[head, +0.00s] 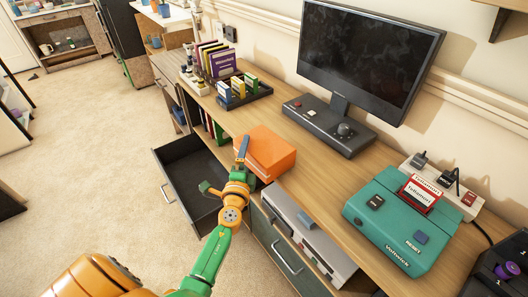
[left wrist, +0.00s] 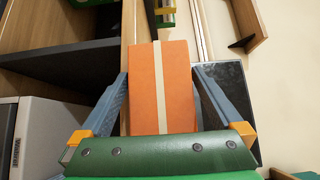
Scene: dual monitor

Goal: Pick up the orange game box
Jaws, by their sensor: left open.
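The orange game box (head: 268,152) lies on the wooden desk at its front edge, just behind the open drawer. In the left wrist view the orange game box (left wrist: 145,90) shows a pale stripe along it. My left gripper (head: 242,158) is at the near left side of the box. In the left wrist view my left gripper (left wrist: 160,88) is open, with one blue finger on each side of the box. Whether the fingers touch it cannot be told. The far finger is mostly hidden in the head view. My right gripper is not in view.
An open dark drawer (head: 185,170) juts out below the box. A black monitor (head: 365,55) and control base (head: 325,122) stand behind it. A black tray (head: 255,90) with small boxes lies at the back left. A teal console (head: 400,220) stands right.

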